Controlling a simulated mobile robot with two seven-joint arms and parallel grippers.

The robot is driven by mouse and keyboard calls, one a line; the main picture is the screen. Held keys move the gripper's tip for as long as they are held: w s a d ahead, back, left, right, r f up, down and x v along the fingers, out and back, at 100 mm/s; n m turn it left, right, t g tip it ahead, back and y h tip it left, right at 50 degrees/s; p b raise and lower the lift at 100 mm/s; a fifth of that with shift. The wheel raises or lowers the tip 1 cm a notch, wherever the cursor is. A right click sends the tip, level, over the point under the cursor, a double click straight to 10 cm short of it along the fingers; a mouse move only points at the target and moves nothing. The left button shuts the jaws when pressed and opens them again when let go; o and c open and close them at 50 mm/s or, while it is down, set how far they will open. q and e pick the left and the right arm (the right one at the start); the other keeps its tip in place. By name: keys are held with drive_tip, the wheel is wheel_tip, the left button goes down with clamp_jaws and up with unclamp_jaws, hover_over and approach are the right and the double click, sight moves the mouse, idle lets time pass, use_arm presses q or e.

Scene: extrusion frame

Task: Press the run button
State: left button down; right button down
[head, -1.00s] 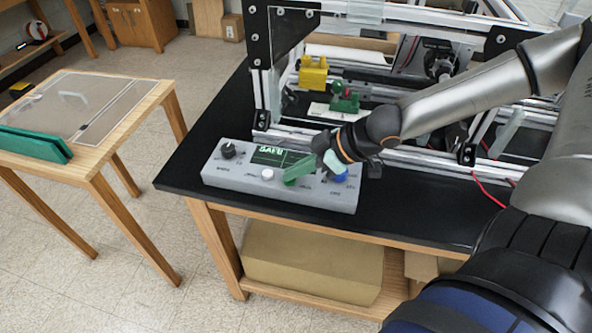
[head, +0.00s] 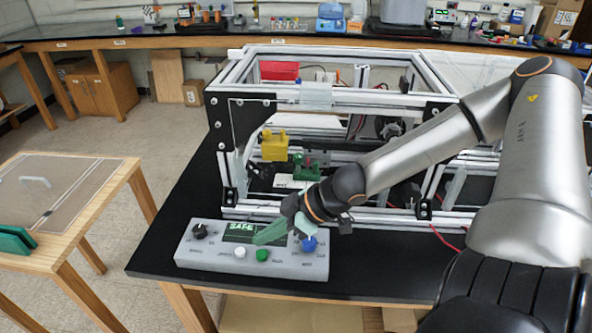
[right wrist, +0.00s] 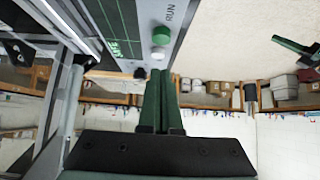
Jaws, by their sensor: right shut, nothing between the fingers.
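The grey control box (head: 215,268) lies on the black table top. Its screen (head: 238,229) reads SAFE. A white button (head: 240,252), a green button (head: 262,255), a blue knob (head: 309,244) and a black knob (head: 199,231) are on its face. In the right wrist view the label RUN stands beside the green button (right wrist: 161,35). My right gripper (head: 257,240) is shut and empty, its green fingertips close to the green button and over the screen's lower edge. In the right wrist view its fingers (right wrist: 160,75) point towards the buttons; contact cannot be told. My left gripper is not seen.
The aluminium extrusion frame (head: 330,105) stands right behind the box, with a yellow part (head: 274,147) and a green part (head: 307,170) inside. A wooden side table (head: 75,190) is at the left, with floor between. The box sits near the table's front edge.

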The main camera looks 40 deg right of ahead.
drive_tip(key=v, duration=0.9)
drive_tip(key=shift+r, duration=0.2)
drive_tip(key=shift+d, duration=0.1)
idle(0.4)
drive_tip(key=s+a+f+h, duration=0.2)
drive_tip(key=s+a+f, duration=0.2)
drive_tip(key=a+f, duration=1.05)
drive_tip(key=s+d+f+m+g+h, duration=0.3)
drive_tip(key=s+d+f+m+h, duration=0.15)
drive_tip(key=s+m, duration=0.2)
drive_tip(key=w+a+f+t+y, duration=0.3)
drive_tip(key=a+f+t, duration=0.2)
drive_tip(key=f, duration=0.7)
drive_tip(key=shift+w+a, duration=0.15)
idle(1.1)
